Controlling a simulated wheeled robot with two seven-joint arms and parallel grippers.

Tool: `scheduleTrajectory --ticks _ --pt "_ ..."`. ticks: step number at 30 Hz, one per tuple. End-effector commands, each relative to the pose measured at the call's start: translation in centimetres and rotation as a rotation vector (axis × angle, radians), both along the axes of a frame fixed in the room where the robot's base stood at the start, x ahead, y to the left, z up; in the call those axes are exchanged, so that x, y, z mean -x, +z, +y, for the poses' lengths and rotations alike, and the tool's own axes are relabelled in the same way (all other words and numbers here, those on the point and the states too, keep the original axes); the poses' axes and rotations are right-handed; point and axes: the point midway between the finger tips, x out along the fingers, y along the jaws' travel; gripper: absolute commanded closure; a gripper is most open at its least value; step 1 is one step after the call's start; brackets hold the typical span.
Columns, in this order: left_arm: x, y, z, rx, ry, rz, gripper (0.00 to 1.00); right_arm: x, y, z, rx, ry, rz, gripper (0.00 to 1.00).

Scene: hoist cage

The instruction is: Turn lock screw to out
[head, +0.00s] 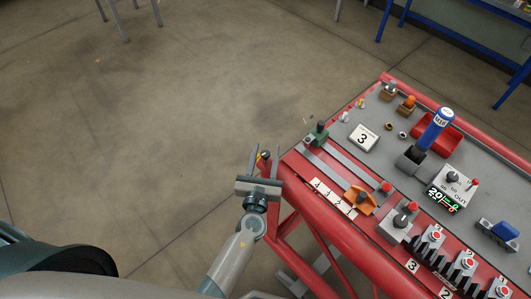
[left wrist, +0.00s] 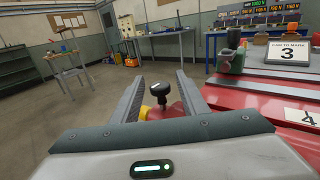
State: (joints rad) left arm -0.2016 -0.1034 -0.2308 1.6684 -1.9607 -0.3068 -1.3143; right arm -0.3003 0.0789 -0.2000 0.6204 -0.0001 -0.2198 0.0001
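A black-topped knob on a thin stem (left wrist: 160,91), with a yellow and a red part at its base, stands at the near left corner of the red bench. It is the likely lock screw. In the left wrist view my left gripper (left wrist: 160,95) is open, with one finger on each side of the knob and a visible gap to each. Whether the fingertips reach past it is unclear. My right gripper is not in view.
The red bench frame (head: 335,222) runs along the right. On it are a green fixture (head: 317,133), a "3" card (head: 364,138), a blue-topped cylinder (head: 436,127), a control box marked OUT (head: 455,183) and several red buttons. The floor to the left is clear.

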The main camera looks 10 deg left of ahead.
Motion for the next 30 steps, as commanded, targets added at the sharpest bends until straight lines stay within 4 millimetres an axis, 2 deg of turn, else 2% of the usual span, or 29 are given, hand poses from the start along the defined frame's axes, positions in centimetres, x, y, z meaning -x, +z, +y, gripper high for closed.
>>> scheduleTrajectory --ticks 8,14,20,30 --pt "0.2 -0.1 0.0 0.000 0.000 0.001 0.60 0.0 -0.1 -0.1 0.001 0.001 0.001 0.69" --pt "1.5 -0.3 -0.1 -0.001 -0.001 0.002 0.60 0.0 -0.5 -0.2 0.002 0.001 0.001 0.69" --pt "4.3 -0.4 -0.3 -0.001 0.000 0.002 0.60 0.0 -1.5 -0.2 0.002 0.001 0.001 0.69" --pt "10.8 -0.5 -0.8 0.000 -0.002 0.002 0.60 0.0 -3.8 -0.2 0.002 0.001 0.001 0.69"
